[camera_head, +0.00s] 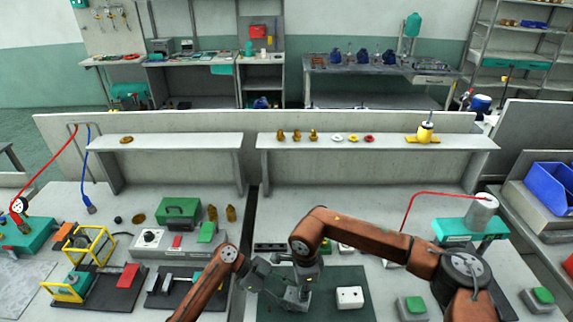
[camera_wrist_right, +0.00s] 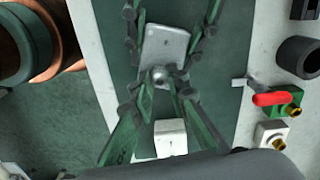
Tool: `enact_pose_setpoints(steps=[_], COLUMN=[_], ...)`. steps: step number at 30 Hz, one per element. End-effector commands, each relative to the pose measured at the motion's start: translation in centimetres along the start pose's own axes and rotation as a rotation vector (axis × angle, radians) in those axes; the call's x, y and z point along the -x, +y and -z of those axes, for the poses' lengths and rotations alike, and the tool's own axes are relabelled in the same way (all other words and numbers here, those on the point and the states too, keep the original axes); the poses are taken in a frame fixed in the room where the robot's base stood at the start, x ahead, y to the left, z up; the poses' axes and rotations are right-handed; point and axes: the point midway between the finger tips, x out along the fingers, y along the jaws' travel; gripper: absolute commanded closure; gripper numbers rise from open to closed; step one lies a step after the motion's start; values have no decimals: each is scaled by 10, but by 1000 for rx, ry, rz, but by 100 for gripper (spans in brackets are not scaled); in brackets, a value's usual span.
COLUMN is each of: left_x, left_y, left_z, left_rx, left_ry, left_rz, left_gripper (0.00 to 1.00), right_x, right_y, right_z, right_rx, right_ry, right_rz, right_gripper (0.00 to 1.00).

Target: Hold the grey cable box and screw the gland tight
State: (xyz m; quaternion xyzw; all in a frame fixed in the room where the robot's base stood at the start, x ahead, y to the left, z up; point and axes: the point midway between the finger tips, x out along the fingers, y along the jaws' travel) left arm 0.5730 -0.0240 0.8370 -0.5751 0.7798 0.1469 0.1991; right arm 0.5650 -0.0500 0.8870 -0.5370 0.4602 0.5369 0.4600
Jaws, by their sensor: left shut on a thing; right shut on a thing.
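The grey cable box (camera_wrist_right: 165,48) lies over the dark green mat (camera_head: 335,312). In the right wrist view it sits between the fingers of my left gripper (camera_wrist_right: 170,32), which come in from the top and are shut on its sides. The gland (camera_wrist_right: 160,76) is a small grey round piece at the box's near end. My right gripper (camera_wrist_right: 160,88) is shut on it, with green fingers on either side. In the head view my left gripper (camera_head: 275,290) and right gripper (camera_head: 301,288) meet closely, and they mostly hide the box and gland.
A white socket block (camera_head: 349,297) lies on the mat right of the grippers. A red-handled valve (camera_wrist_right: 275,98) is beside the mat. A grey block with a green top (camera_head: 412,306) stands farther right. A control box (camera_head: 160,242) and green case (camera_head: 180,211) stand left.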

Motion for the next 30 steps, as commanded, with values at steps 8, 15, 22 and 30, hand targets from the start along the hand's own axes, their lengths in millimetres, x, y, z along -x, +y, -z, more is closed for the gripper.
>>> enact_pose_setpoints(steps=[8, 15, 22, 30], left_x=[0, 0, 0, 0], left_y=[0, 0, 0, 0], left_z=[0, 0, 0, 0], left_rx=[0, 0, 0, 0], left_ry=[0, 0, 0, 0], left_rz=[-1, -1, -1, -1], left_gripper=[73, 73, 73, 73], right_x=[-1, -1, -1, -1], right_y=[0, 0, 0, 0], right_z=[0, 0, 0, -1], right_rx=[-393, -737, -1066, -1451], right_ry=[-1, -1, -1, -2], right_rz=[0, 0, -1, -1], right_gripper=[100, 100, 100, 100])
